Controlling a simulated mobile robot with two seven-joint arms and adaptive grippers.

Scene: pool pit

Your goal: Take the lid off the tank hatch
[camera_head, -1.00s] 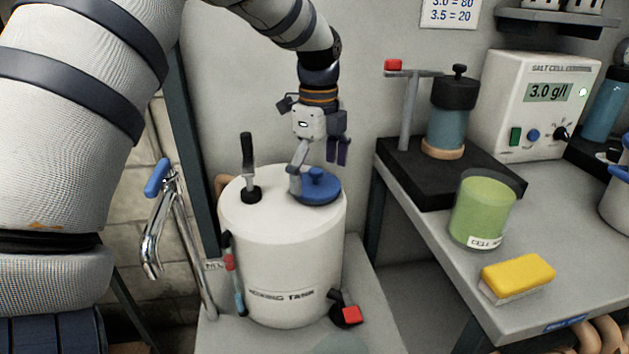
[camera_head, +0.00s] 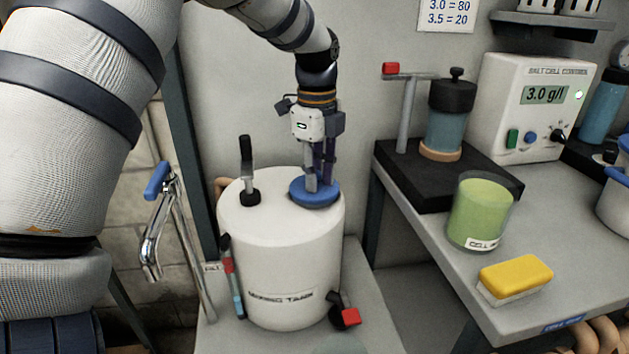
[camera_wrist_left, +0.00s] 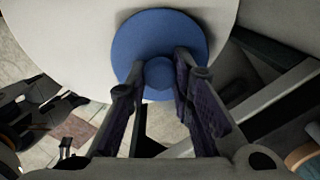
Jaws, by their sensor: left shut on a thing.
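The white mixing tank (camera_head: 285,265) stands left of the bench in the head view. The round blue lid (camera_head: 315,196) lies on its top, toward the right side; the hatch under it is hidden. My left gripper (camera_head: 318,186) points down over the lid, with its fingers closed on the lid's knob. In the left wrist view the blue lid (camera_wrist_left: 160,40) is seen from above, and its round knob (camera_wrist_left: 159,72) sits between the two fingertips of my left gripper (camera_wrist_left: 159,76).
A black-handled lever (camera_head: 248,170) rises from the tank top left of the lid. A red-handled valve (camera_head: 346,313) sticks out at the tank's lower right. The grey bench (camera_head: 420,245) holds a green beaker (camera_head: 480,208) and a yellow sponge (camera_head: 516,275).

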